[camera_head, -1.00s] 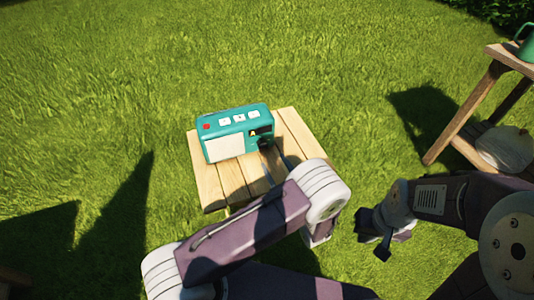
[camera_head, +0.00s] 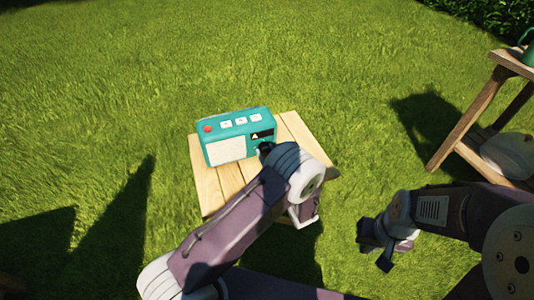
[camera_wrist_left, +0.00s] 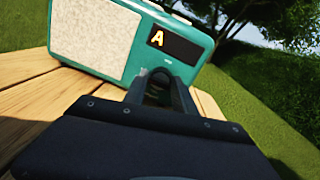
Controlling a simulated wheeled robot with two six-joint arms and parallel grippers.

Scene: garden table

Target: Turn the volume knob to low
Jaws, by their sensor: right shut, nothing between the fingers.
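The teal radio (camera_head: 228,128) stands upright on a small wooden table, with a pale speaker panel and a dark display showing a yellow A. The display (camera_wrist_left: 173,42) is clear in the left wrist view, where the radio looks tilted. The dark volume knob (camera_wrist_left: 160,74) is below the display. My left gripper (camera_wrist_left: 160,92) has a finger on each side of the knob and looks shut on it. The knob's pointer and setting cannot be made out. My right gripper (camera_head: 374,250) is shut and empty over the grass, right of the table.
The small slatted table (camera_head: 208,190) has bare boards left of and in front of the radio. A taller wooden stand (camera_head: 465,125) is at the right with a green can (camera_head: 528,54) on top and a pale round thing (camera_head: 512,152) low down. Open grass lies around.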

